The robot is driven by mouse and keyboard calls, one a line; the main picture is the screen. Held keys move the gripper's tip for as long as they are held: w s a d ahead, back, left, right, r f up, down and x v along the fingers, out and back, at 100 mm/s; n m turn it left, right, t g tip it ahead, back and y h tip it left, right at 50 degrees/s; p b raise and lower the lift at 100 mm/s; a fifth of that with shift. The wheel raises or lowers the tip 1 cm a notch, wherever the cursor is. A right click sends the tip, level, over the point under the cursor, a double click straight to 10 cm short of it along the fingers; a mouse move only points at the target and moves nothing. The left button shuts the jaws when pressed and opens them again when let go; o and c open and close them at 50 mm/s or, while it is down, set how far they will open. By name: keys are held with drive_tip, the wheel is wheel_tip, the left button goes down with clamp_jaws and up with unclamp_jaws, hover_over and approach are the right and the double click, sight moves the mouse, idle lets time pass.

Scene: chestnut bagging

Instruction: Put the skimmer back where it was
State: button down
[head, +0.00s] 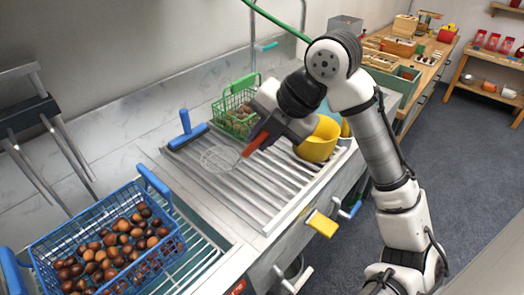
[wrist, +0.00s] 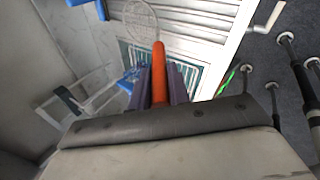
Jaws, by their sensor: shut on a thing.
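The skimmer has a red-orange handle (wrist: 159,75) and a round wire mesh head (head: 219,158). My gripper (wrist: 160,88) is shut on the handle, with a purple-grey finger on either side of it. In the head view, my gripper (head: 265,135) holds the skimmer over the ribbed white draining board (head: 240,190), its mesh head pointing left. I cannot tell whether the mesh touches the board. In the wrist view, the mesh head (wrist: 140,18) shows beyond the handle, at the top.
A blue squeegee-like tool (head: 187,133) and a green basket (head: 236,108) stand at the board's back. A yellow bowl (head: 318,140) is right of my gripper. A blue basket (head: 170,245) of chestnuts stands front left. The board's front left part is clear.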

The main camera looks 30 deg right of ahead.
drive_tip(key=shift+f, duration=2.4)
drive_tip(key=shift+f, duration=0.15)
drive_tip(key=c, duration=1.3)
unclamp_jaws()
drive_tip(key=b+v, duration=0.1)
drive_tip(key=v, duration=1.1)
drive_tip(key=shift+b, duration=0.35)
